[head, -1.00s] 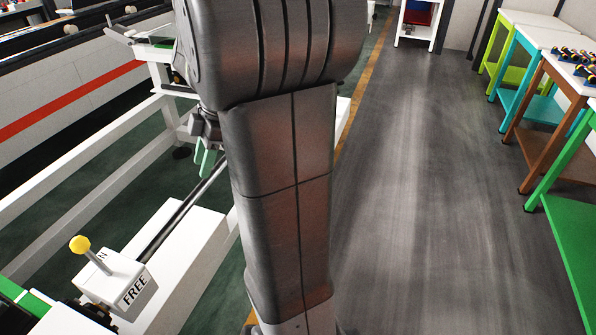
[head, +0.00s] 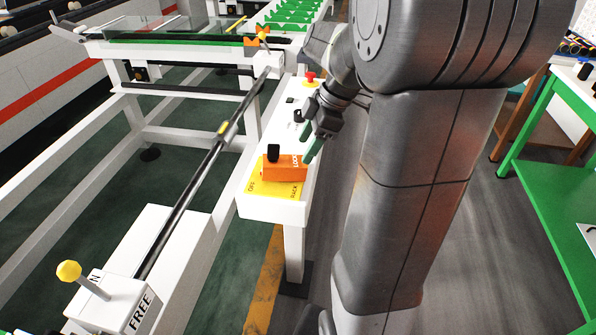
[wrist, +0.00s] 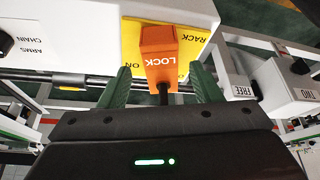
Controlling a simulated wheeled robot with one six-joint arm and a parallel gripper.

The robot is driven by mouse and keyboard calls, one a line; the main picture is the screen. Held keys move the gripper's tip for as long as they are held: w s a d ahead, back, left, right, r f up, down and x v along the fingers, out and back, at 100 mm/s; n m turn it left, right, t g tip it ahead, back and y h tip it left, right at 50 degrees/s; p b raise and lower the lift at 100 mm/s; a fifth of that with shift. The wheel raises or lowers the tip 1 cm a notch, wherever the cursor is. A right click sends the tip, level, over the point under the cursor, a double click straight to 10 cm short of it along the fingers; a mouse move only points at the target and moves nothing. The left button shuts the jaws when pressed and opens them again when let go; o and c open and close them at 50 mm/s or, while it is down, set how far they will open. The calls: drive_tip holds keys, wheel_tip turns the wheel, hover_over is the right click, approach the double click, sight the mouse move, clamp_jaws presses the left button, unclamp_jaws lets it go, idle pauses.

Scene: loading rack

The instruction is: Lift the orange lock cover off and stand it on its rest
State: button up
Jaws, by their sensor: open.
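The orange lock cover (head: 290,168), a block marked LOCK, sits on a yellow plate (head: 258,187) at the near end of a white panel. A black knob (head: 273,153) stands up at its left side. In the wrist view the cover (wrist: 158,42) lies ahead, centred between my green fingers, with the knob (wrist: 163,92) on the side nearer me. My gripper (wrist: 160,80) is open and empty. In the head view my gripper (head: 311,145) is just right of the cover; one finger hides part of the other. I cannot make out the cover's rest.
A red button (head: 310,76) and black switches are farther along the panel (head: 277,211). A white FREE box with a yellow-knobbed lever (head: 69,271) stands at lower left, beside a long dark rod (head: 190,190). A green table (head: 560,222) is at right.

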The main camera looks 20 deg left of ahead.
sight(297, 161)
drive_tip(key=shift+b+x, duration=1.5)
drive_tip(key=shift+x, duration=1.1)
drive_tip(key=shift+r, duration=0.1)
drive_tip(key=shift+c, duration=0.5)
drive_tip(key=c, duration=0.8)
drive_tip(key=shift+r+p, duration=2.6)
drive_tip(key=shift+r, duration=1.15)
